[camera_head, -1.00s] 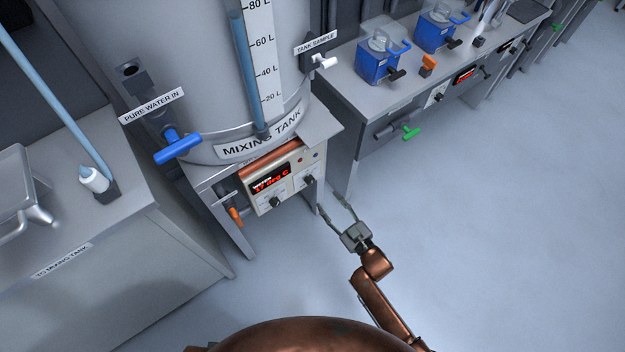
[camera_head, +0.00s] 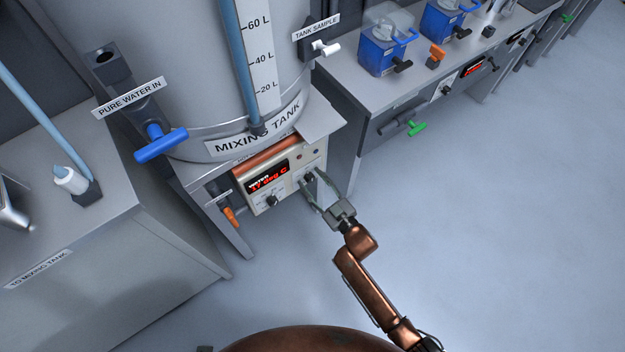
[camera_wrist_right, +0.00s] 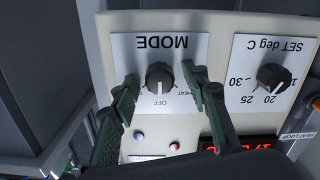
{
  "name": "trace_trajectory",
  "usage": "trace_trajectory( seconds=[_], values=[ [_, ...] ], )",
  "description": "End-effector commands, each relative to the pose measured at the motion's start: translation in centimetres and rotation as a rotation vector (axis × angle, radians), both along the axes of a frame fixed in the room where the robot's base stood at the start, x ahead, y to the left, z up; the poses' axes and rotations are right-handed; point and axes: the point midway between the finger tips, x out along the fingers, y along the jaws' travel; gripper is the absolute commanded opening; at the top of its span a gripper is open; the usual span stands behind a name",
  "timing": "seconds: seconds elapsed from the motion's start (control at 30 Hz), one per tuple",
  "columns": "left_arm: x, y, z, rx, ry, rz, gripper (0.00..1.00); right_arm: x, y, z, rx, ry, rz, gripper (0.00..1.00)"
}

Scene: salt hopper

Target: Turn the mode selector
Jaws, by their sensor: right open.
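The mode selector (camera_wrist_right: 159,78) is a dark round knob on a white plate lettered MODE, upside down in the wrist view. Its white mark points down in that view, at OFF; HEAT is printed to the right of OFF. My right gripper (camera_wrist_right: 161,80) is open, with one fingertip on each side of the knob; I cannot tell whether either touches it. In the head view my right gripper (camera_head: 310,177) reaches the right part of the control panel (camera_head: 291,181) under the mixing tank. My left gripper is not in view.
A second knob, SET deg C (camera_wrist_right: 272,76), sits beside the mode plate. A red display (camera_head: 268,180) reads 17 deg C. An orange-handled valve (camera_head: 231,217) and a blue handle (camera_head: 161,145) are at the left. The floor right of my arm is clear.

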Motion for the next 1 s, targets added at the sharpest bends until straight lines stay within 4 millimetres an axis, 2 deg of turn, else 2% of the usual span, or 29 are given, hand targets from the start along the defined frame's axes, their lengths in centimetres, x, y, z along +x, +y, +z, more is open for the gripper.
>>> trace_trajectory(
  seconds=[0.2,0.8,1.0],
  values=[
    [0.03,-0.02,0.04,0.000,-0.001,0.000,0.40,0.01,0.01,0.05,0.000,0.000,0.000,0.41],
    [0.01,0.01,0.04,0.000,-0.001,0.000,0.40,-0.03,-0.01,0.01,0.000,0.000,0.000,0.00],
    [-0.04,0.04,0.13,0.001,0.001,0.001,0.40,-0.03,-0.01,0.02,-0.013,-0.008,0.000,0.00]
  ],
)
